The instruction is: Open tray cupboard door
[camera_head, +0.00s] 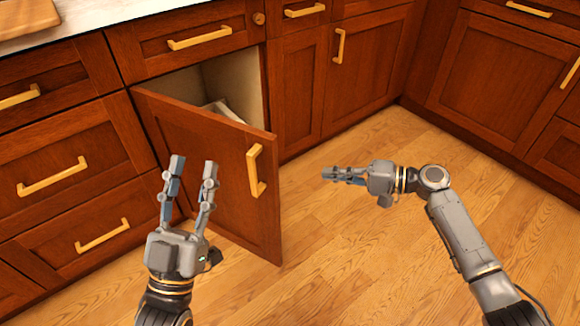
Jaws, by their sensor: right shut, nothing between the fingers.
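The tray cupboard door (217,165) is a reddish-brown wooden panel, hinged on its left and standing partly open. Its vertical brass handle (256,171) is near the free right edge. Behind it, the pale cupboard interior (233,83) shows, with part of a light-coloured object (224,110) inside. My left gripper (194,167) is in front of the door's left part, its fingers pointing up and spread apart, empty. My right gripper (326,174) is to the right of the door, apart from the handle, pointing left with its fingers shut on nothing.
Drawers with brass handles (52,177) stand at the left. Closed cupboards (352,70) run along the right and round the corner (492,75). A wooden board (28,17) lies on the counter at top left. The wooden floor (350,255) is clear.

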